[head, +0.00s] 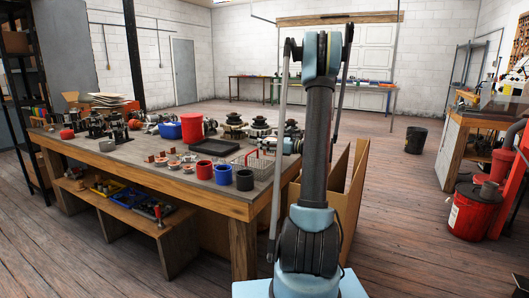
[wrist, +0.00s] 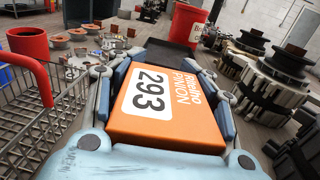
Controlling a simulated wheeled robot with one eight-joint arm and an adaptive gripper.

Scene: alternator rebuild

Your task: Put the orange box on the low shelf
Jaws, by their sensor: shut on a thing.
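The box is above or close to the workbench top; the exact gap cannot be told.
A wire basket (wrist: 45,110) is close at the left of my gripper, with stacked metal parts (wrist: 275,75) at the right. A black tray (wrist: 168,53) lies beyond the box. The bench top is crowded. Open wooden floor (head: 395,225) lies right of my arm.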

